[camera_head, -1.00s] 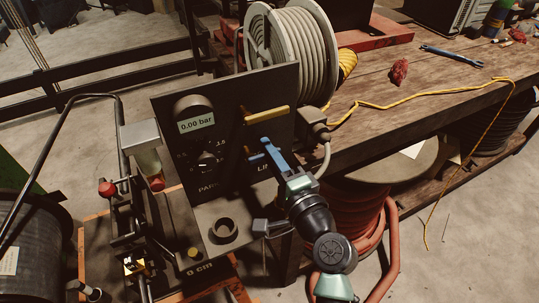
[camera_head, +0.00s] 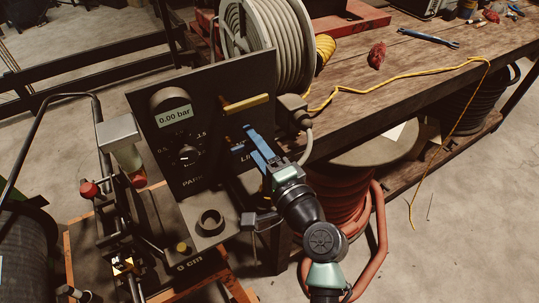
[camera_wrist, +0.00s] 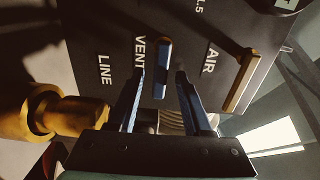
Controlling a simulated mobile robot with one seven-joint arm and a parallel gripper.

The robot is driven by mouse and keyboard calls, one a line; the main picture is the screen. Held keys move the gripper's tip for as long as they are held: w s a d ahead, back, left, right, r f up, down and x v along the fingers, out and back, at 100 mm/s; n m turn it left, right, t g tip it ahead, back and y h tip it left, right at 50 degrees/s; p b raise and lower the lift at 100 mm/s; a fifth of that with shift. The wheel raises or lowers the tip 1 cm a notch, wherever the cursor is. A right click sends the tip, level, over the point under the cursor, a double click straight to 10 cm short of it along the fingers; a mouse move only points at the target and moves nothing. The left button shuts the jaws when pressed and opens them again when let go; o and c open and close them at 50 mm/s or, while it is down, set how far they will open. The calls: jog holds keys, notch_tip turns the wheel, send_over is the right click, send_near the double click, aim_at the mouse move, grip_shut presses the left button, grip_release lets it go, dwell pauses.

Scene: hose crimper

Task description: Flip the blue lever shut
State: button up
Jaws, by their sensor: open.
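The blue lever (camera_wrist: 162,60) shows in the wrist view on the dark panel (camera_wrist: 195,50), beside the word VENT. It looks like a short blue bar. My gripper (camera_wrist: 160,76) is open, with one blue finger to each side of the lever in that view. I cannot tell whether the fingertips reach past it or touch it. In the head view my gripper (camera_head: 250,143) is at the panel's lower right, below the yellow lever (camera_head: 245,103). Blue parts overlap there, so the lever is hard to tell from my fingers.
The yellow lever sits close to my gripper, beside AIR in the wrist view (camera_wrist: 240,82). A brass fitting (camera_wrist: 55,112) is at the left there. A hose reel (camera_head: 275,45) and wooden bench (camera_head: 400,80) are behind and right of the panel. A red-handled frame (camera_head: 90,188) stands left.

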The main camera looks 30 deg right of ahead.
jog(key=s+b, duration=0.1)
jog(key=s, duration=1.1)
jog(key=shift+d+b, duration=0.25)
jog(key=shift+b, duration=0.15)
jog(key=w+a+r+n+t+p, duration=0.1)
jog(key=w+a+r+n+p, duration=0.2)
jog(key=r, duration=0.5)
jog(key=w+a+r+n+t, duration=0.1)
jog(key=w+a+r+n, duration=0.25)
jog(key=r, duration=0.55)
jog(key=w+a+r+n+t+p, duration=0.1)
jog(key=w+a+r+n+p, duration=0.2)
jog(key=r, duration=0.5)
jog(key=s+a+r+n+t, duration=0.2)
jog(key=s+a+r, duration=0.1)
jog(key=r, duration=0.5)
jog(key=s+a+r+n+t+p, duration=0.1)
jog(key=s+a+r+n+t, duration=0.1)
jog(key=r, duration=0.7)
jog(key=s+a+r+n+t+p, duration=0.1)
jog(key=s+a+r+n+t, duration=0.1)
jog(key=r, duration=0.7)
jog(key=s+a+n, duration=0.1)
jog(key=s+n, duration=0.1)
jog(key=shift+s+a+h, duration=0.3)
jog(key=shift+f, duration=0.1)
